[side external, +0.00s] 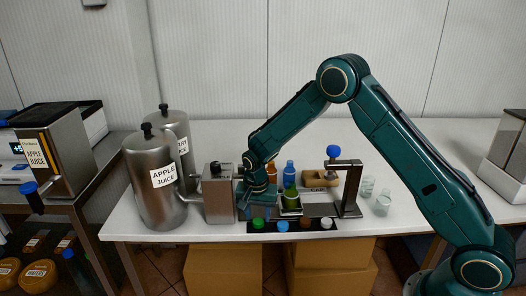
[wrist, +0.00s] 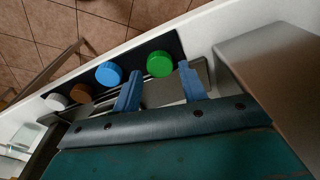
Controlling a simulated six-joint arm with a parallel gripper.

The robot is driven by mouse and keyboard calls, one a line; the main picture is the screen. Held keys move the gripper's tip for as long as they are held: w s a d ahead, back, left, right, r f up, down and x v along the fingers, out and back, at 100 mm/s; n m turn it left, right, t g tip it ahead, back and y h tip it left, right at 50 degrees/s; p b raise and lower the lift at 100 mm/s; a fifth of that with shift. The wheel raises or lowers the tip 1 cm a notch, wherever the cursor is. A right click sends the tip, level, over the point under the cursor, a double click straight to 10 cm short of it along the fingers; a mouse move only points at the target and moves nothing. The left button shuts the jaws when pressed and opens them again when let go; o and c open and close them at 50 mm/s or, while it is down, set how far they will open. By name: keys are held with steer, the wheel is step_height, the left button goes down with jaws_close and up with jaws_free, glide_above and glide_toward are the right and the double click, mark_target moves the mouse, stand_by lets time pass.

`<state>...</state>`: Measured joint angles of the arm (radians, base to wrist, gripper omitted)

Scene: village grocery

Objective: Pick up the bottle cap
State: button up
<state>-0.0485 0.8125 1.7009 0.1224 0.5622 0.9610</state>
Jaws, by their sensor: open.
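Several bottle caps sit in a row on a black strip (side external: 270,228) at the table's front edge: green (side external: 257,224), blue (side external: 282,226), brown (side external: 305,224) and white (side external: 326,223). In the wrist view the green cap (wrist: 159,63) lies just beyond and between the blue fingertips of my gripper (wrist: 160,72). The blue cap (wrist: 109,73) is outside the left finger, with the brown cap (wrist: 80,93) and white cap (wrist: 56,101) farther left. My gripper (side external: 258,207) is open and empty, pointing down behind the green cap. I cannot tell its exact height above the strip.
A metal box dispenser (side external: 218,196) stands close left of my gripper, beside two steel juice urns (side external: 150,200). A green bottle (side external: 291,198), a blue bottle (side external: 289,173) and a capping stand (side external: 350,190) are to the right. Clear cups (side external: 383,202) stand farther right.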

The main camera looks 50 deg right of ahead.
steer(key=shift+f, duration=0.9)
steer(key=shift+c, duration=0.4)
steer(key=c, duration=0.6)
